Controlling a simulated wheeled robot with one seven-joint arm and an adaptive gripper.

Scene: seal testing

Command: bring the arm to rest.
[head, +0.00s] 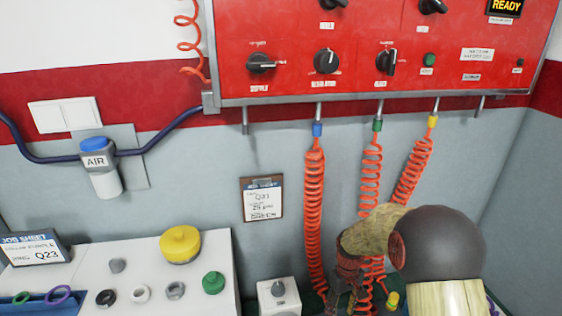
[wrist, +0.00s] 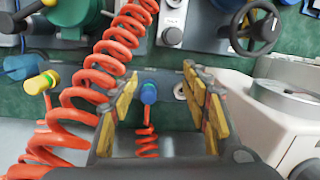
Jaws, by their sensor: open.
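My arm comes in at the lower right of the head view, with its dark rounded joint in front of the wall. My gripper (head: 347,285) hangs low there, partly cut off by the bottom edge and close to the coiled hoses. In the wrist view my gripper (wrist: 162,100) has its two yellow-padded fingers wide apart, with nothing held. A blue hose fitting (wrist: 148,92) with a short orange coil shows beyond the gap between the fingers. A large orange coiled hose (wrist: 75,95) runs just left of the left finger; whether they touch, I cannot tell.
A red control panel (head: 290,75) with knobs spans the wall above. Orange coils hang from its blue (head: 318,129), green and yellow fittings. A white bench block (head: 215,250) with a yellow cap (head: 180,244) stands at left. A handwheel (wrist: 255,28) and a white dial unit (wrist: 285,100) are at right in the wrist view.

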